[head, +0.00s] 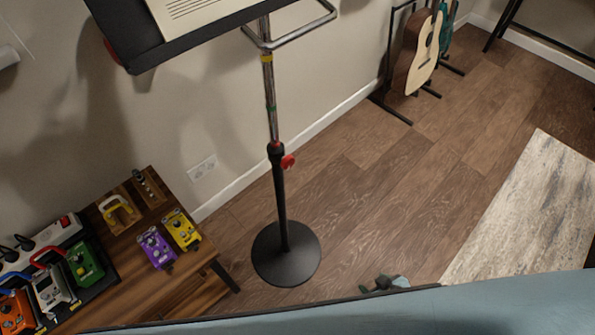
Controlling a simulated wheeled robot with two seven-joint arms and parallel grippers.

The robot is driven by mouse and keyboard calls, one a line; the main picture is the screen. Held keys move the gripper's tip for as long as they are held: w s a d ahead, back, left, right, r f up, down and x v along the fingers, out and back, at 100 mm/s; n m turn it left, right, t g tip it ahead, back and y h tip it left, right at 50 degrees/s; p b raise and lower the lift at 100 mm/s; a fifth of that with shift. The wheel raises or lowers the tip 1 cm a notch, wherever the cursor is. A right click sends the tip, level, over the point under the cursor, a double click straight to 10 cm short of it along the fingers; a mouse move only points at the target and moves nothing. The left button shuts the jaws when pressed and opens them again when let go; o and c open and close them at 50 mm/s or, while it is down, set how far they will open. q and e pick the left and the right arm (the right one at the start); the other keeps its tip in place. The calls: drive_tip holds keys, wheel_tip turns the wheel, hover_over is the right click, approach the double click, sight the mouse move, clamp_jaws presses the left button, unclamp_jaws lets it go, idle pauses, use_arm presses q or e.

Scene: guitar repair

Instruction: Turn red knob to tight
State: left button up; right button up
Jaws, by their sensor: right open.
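The red knob (288,161) sticks out to the right of the black collar on the music stand's pole (281,205). The stand is upright, with a round black base (286,254) on the floor and a tilted black desk holding a sheet at the top. My right gripper (383,284) shows only in small part at the bottom edge, below and right of the knob and well apart from it. It is open, and nothing shows between its fingers. My left gripper is out of view.
A wooden table (190,281) at the lower left carries several effect pedals, including a purple one (157,247) and a yellow one (181,229). An acoustic guitar (419,50) stands at the back. Wood floor right of the stand is clear up to a pale rug (535,215).

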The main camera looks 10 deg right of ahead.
drive_tip(key=w+a+r+n+t+y+b, duration=0.1)
drive_tip(key=w+r+t+b, duration=0.15)
drive_tip(key=w, duration=0.35)
drive_tip(key=w+a+r+n+t+y+b, duration=0.1)
drive_tip(key=w+a+r+b, duration=0.15)
drive_tip(key=w, duration=0.25)
drive_tip(key=n+t+y+b, duration=0.4)
drive_tip(key=t+y+b, duration=0.1)
drive_tip(key=y+b, duration=0.25)
approach(290, 164)
drive_tip(key=x, duration=0.9)
drive_tip(key=shift+w+a, duration=0.35)
drive_tip(key=shift+w, duration=0.1)
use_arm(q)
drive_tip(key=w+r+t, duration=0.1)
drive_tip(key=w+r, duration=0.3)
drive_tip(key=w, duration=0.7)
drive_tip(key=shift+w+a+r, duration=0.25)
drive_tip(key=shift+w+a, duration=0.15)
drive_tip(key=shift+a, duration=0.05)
use_arm(e)
drive_tip(key=shift+w, duration=0.1)
